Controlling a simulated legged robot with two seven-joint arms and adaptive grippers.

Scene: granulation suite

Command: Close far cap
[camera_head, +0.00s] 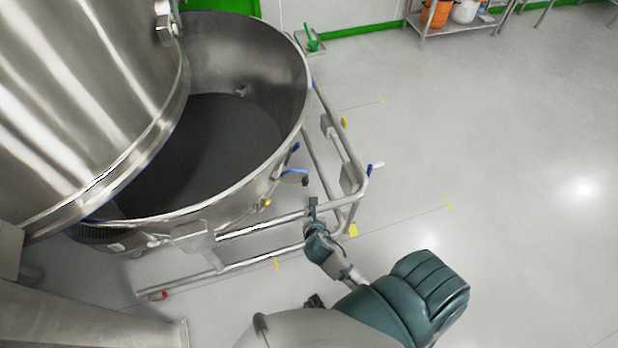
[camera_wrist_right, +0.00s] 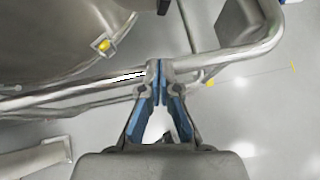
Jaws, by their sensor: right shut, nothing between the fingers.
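My right gripper (camera_head: 312,203) is shut and empty, over the near-right rail of the steel trolley frame (camera_head: 262,226). In the right wrist view its blue-padded fingers (camera_wrist_right: 158,68) meet in front of the steel rail; I cannot tell whether they touch it. I cannot make out for sure which part is the far cap. A small yellow-tipped fitting (camera_head: 267,203) sits low on the outside of the large steel bowl (camera_head: 282,85); a yellow fitting also shows in the wrist view (camera_wrist_right: 104,45). My left gripper is not in view.
A large steel vessel (camera_head: 85,90) overlaps the open bowl at left. Blue-ended levers (camera_head: 295,171) stick out on the bowl's right side. A blue-tipped handle (camera_head: 376,166) stands at the frame's right corner. The pale floor at right is clear; a shelf (camera_head: 450,25) stands far back.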

